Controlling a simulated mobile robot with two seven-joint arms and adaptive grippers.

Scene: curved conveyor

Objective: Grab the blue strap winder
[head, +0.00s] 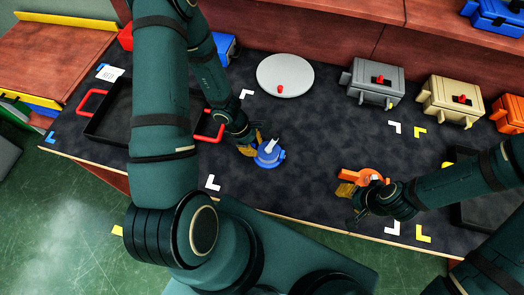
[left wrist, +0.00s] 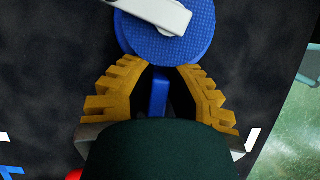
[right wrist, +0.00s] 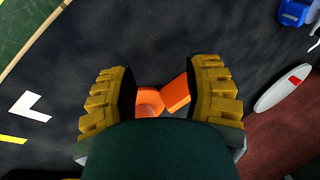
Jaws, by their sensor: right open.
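The blue strap winder (head: 268,154), a round disc with a pale grey lever and a short handle, lies on the dark mat in the head view. In the left wrist view the ribbed blue disc (left wrist: 200,45) is at the top, with the handle pointing down between the fingers. My left gripper (head: 256,146) is shut on the winder where the handle meets the disc; its yellow fingertips (left wrist: 165,67) lean inward against it. My right gripper (head: 352,184) is open around an orange strap winder (head: 362,176), partly visible between its fingers in the right wrist view (right wrist: 163,99).
A round white plate (head: 285,68) with a red knob lies behind the blue winder. Grey (head: 375,82) and beige (head: 450,100) boxes stand at back right. A black tray (head: 110,118) with red handles is at left. Mat between the grippers is clear.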

